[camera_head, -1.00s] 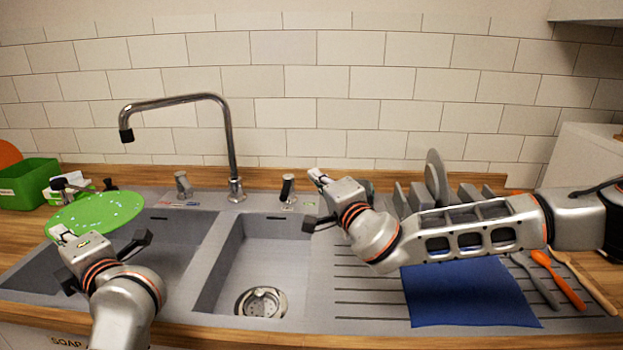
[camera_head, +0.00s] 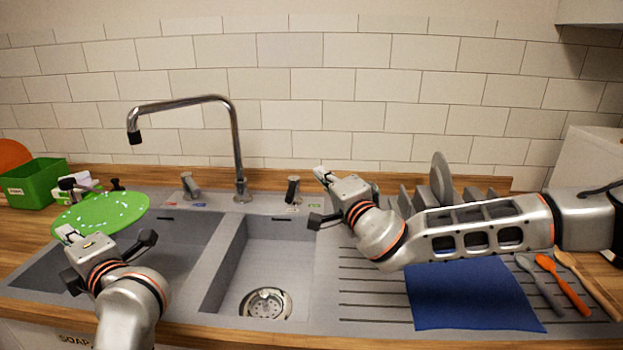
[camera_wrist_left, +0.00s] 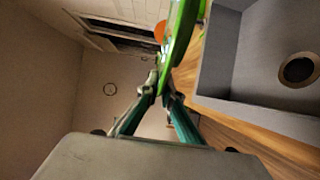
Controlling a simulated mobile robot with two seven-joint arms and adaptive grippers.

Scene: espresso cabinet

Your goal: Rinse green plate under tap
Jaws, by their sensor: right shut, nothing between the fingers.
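The green plate (camera_head: 100,214), speckled with pale spots, is held nearly level above the left part of the left sink basin. My left gripper (camera_head: 66,234) is shut on its near edge; the left wrist view shows the fingers (camera_wrist_left: 160,92) closed on the plate (camera_wrist_left: 180,40), seen edge-on. The tap (camera_head: 236,140) has a tall bent spout whose black end (camera_head: 134,137) is above and slightly right of the plate. No water shows. My right gripper (camera_head: 322,174) is shut and empty, just right of the black-topped right knob (camera_head: 292,188). Another knob (camera_head: 190,184) stands left of the tap.
The right basin (camera_head: 265,260) is empty, with a drain. A blue cloth (camera_head: 470,295) lies on the drainboard below my right arm. A dish rack with a grey plate (camera_head: 440,178) stands behind. Utensils (camera_head: 565,285) lie far right. A green box (camera_head: 33,184) stands far left.

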